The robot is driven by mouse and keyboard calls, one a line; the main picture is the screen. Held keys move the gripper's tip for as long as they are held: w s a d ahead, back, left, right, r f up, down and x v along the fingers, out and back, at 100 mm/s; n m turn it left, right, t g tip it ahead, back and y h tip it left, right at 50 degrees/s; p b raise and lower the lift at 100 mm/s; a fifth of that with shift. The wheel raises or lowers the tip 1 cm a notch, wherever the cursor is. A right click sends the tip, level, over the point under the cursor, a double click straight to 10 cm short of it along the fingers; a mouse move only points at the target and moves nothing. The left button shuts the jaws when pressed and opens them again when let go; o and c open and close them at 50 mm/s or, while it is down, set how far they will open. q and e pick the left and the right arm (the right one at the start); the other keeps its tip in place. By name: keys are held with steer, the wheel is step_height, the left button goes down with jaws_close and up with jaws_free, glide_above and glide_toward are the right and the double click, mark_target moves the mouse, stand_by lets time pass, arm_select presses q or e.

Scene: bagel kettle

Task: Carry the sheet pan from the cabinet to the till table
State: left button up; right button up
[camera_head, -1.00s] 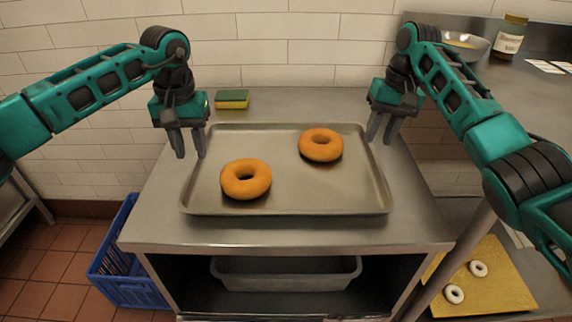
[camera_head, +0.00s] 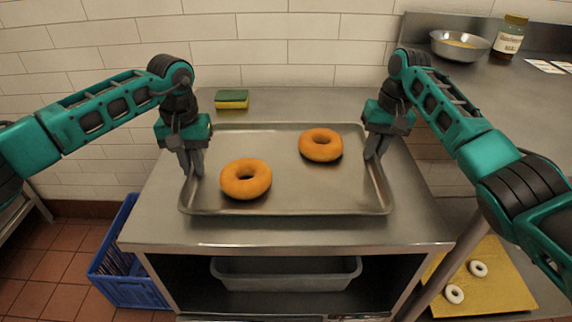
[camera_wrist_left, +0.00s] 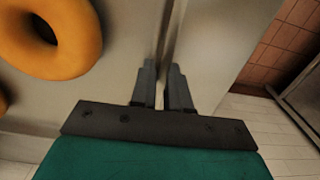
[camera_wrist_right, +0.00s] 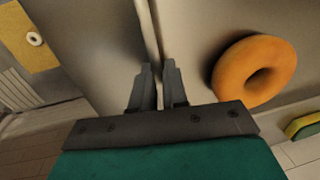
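The grey sheet pan (camera_head: 300,206) lies flat on top of the steel cabinet (camera_head: 290,232). Two orange bagels sit in it, one front left (camera_head: 246,179) and one back right (camera_head: 320,145). My left gripper (camera_head: 191,170) is shut on the pan's left rim; the rim runs between its fingers in the left wrist view (camera_wrist_left: 163,78). My right gripper (camera_head: 374,154) is shut on the pan's right rim, which also passes between the fingers in the right wrist view (camera_wrist_right: 158,75). I cannot tell which table is the till table.
A green and yellow sponge (camera_head: 232,99) lies behind the pan by the tiled wall. A steel counter at right holds a bowl (camera_head: 459,46) and a jar (camera_head: 510,39). A blue crate (camera_head: 128,285) stands on the floor at left. A yellow board (camera_head: 490,290) with white rings is at lower right.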

arm_select(q)
steer(key=shift+d, duration=0.25)
jaws_close()
arm_select(e)
steer(key=shift+a, duration=0.25)
jaws_close()
arm_select(q)
steer(key=shift+d, duration=0.1)
arm_select(e)
steer(key=shift+a, duration=0.1)
